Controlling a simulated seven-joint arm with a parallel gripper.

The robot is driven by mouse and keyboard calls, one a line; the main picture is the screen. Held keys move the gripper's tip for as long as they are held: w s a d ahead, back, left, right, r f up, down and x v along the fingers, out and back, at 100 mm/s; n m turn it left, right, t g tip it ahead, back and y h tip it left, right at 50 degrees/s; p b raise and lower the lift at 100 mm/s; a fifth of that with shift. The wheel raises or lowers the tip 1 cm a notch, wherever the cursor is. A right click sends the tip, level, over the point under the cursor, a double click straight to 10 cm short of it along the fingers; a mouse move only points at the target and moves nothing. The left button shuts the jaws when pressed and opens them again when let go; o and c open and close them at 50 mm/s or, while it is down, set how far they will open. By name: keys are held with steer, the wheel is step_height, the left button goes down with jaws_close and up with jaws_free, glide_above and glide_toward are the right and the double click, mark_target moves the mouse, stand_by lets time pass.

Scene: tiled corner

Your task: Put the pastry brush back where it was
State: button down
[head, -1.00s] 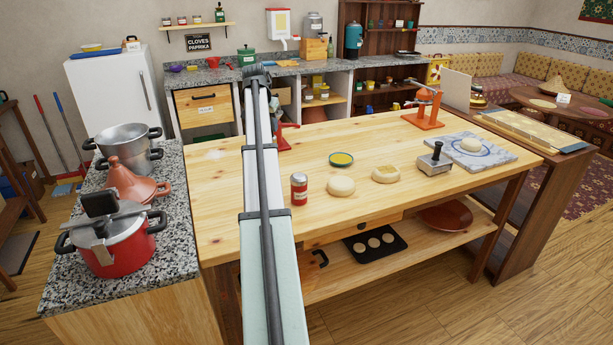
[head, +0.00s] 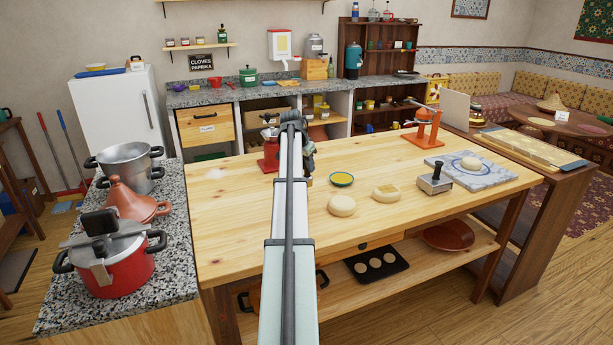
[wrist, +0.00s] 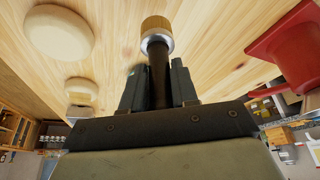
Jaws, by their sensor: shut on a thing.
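My gripper (wrist: 157,85) is shut on the dark handle of the pastry brush (wrist: 157,45). The brush's pale metal collar and tan end stick out past the fingertips in the wrist view, above the wooden worktop. In the head view my arm covers most of the gripper and the brush cannot be made out. A small bowl with yellow contents (head: 341,179) stands on the worktop (head: 232,215), to the right of my arm. I cannot tell whether the brush touches the wood.
A red device (head: 269,156) stands just left of my arm. Dough rounds (head: 342,206) (head: 386,193), a metal press (head: 435,180), a marble slab (head: 490,172) and an orange press (head: 424,130) stand to the right.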

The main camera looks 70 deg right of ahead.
mark_target(306, 174)
steer(key=shift+f, duration=1.9)
steer(key=shift+f, duration=0.1)
steer(key=c, duration=0.9)
jaws_free()
steer(key=shift+o, duration=0.2)
steer(key=v, duration=1.2)
